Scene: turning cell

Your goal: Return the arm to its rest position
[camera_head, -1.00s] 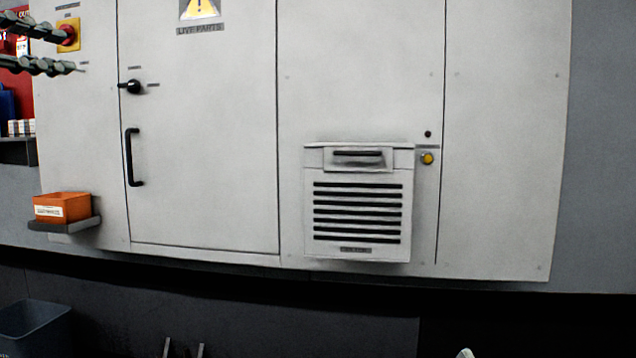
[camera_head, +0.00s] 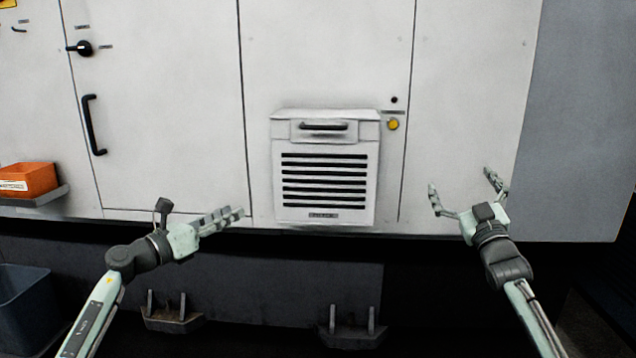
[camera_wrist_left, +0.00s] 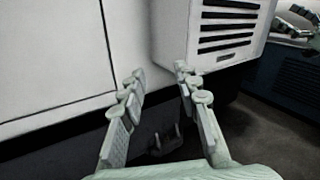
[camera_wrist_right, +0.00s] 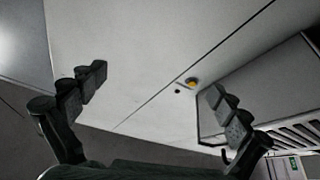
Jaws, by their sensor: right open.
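My left gripper (camera_head: 222,219) comes in from the left in the head view, below and left of the louvred vent unit (camera_head: 324,172). In the left wrist view its two fingers (camera_wrist_left: 157,82) stand apart with nothing between them. My right gripper (camera_head: 463,186) is raised to the right of the vent unit, in front of the pale cabinet (camera_head: 468,95). Its fingers are spread wide and empty, as the right wrist view also shows (camera_wrist_right: 155,85). Neither gripper appears to touch anything.
The cabinet door has a black handle (camera_head: 94,125) and a black rotary switch (camera_head: 84,48). A yellow button (camera_head: 392,125) sits beside the vent unit. An orange bin (camera_head: 28,179) rests on a small shelf (camera_head: 40,197) at the left. A grey bin (camera_head: 22,305) stands below it.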

